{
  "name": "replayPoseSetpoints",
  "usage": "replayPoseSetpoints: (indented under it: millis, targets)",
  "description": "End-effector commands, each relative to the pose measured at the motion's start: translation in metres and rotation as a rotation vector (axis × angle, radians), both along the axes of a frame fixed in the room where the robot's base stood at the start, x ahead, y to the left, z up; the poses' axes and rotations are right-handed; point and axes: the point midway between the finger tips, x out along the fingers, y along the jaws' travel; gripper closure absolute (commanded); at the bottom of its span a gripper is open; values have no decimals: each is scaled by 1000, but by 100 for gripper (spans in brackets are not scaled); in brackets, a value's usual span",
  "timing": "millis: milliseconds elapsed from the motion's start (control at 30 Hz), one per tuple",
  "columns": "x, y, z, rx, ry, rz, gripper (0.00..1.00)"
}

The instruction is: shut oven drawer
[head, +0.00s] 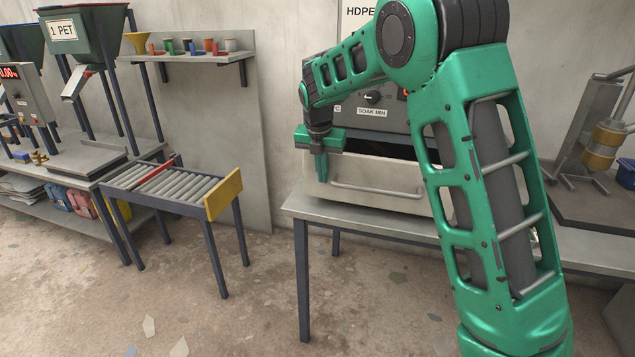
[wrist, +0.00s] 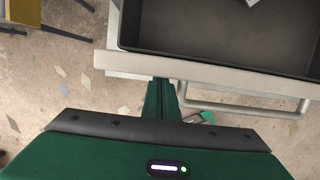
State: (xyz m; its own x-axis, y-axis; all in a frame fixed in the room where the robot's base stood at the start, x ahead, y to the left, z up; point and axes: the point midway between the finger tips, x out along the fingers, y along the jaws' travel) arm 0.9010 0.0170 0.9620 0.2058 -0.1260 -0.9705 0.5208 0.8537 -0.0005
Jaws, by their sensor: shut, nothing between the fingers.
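The oven drawer (head: 365,186) is a pale grey front with a long bar handle (head: 376,189), under the oven's control panel (head: 372,105). It stands partly open, with a dark gap above its front. The wrist view looks down into the drawer's dark tray (wrist: 225,45) behind the pale front edge (wrist: 215,75). The bar handle (wrist: 240,108) also shows there. My gripper (head: 321,170) is shut and empty, pointing down at the left part of the drawer front. In the wrist view its fingers (wrist: 160,98) are right by the front; I cannot tell whether they touch.
The oven stands on a grey table (head: 310,207). A roller conveyor (head: 165,182) with a yellow end plate (head: 223,194) stands to the left, with open floor between. A wall shelf (head: 190,57) holds small coloured items. A bench with a device (head: 603,145) stands at the right.

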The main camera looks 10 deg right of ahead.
Motion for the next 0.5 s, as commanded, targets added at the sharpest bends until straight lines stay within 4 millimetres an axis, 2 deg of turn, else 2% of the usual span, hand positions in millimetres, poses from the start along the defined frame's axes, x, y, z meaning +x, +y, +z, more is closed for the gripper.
replayPoseSetpoints:
  millis: [167, 500]
  targets:
    - [7, -4, 0, 0, 1, -1, 100]
    - [7, -3, 0, 0, 0, 1, 100]
